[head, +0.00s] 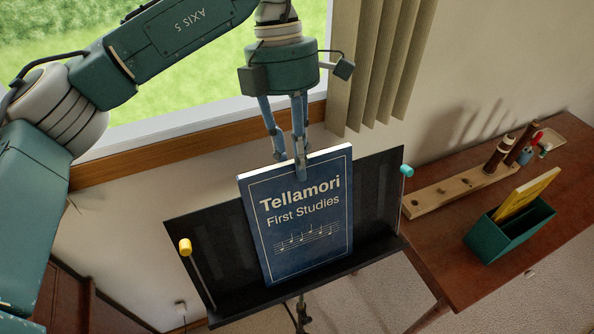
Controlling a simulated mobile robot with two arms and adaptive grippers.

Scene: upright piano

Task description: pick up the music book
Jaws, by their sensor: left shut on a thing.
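The music book (297,220) is dark blue with white lettering, "Tellamori First Studies". It stands upright, leaning slightly, on the black music stand (375,180) in the middle of the head view. My left gripper (299,168) comes down from above and is shut on the book's top edge, one finger in front of the cover and the other behind it. The book's lower edge is at the stand's ledge; I cannot tell whether it still touches it. My right gripper is not in view.
The stand has a yellow-knobbed clip (186,247) at left and a teal-knobbed one (406,171) at right. A wooden table (455,240) at right bears a green box (510,232) with a yellow book (527,193) and a wooden peg board (455,190). A window and curtain (380,60) are behind.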

